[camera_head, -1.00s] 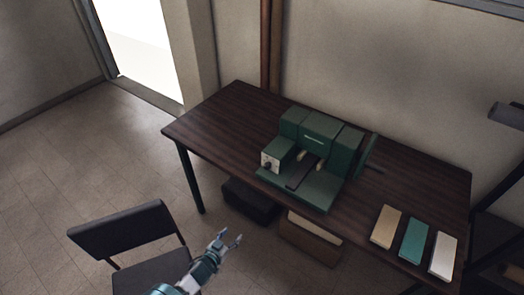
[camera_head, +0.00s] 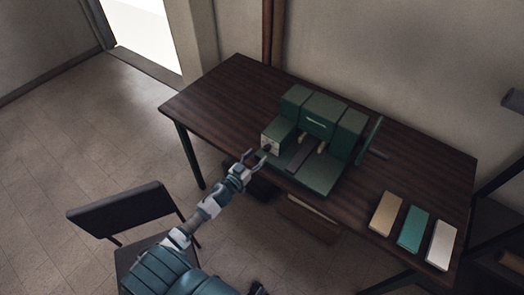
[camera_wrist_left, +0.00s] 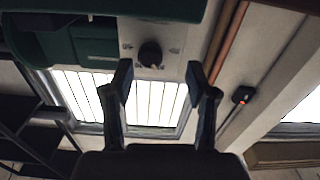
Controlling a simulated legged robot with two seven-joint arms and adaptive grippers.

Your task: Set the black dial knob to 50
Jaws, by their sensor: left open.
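The black dial knob (camera_wrist_left: 150,54) sits on a pale panel (camera_wrist_left: 173,42) with small markings on the green machine (camera_head: 318,125). The markings are too small to read, so I cannot tell the setting. In the head view the panel (camera_head: 271,141) faces the front left and the knob is partly hidden by my gripper. My left gripper (camera_head: 257,157) is open and empty, close in front of the panel. In the wrist view its fingertips (camera_wrist_left: 159,76) stand apart, just below the knob, not closed on it.
The machine stands on a dark wooden table (camera_head: 215,98). A tan block (camera_head: 386,214), a teal block (camera_head: 415,229) and a white block (camera_head: 441,245) lie at the right. A dark chair (camera_head: 120,211) stands at the left of my arm. Boxes (camera_head: 309,217) sit under the table.

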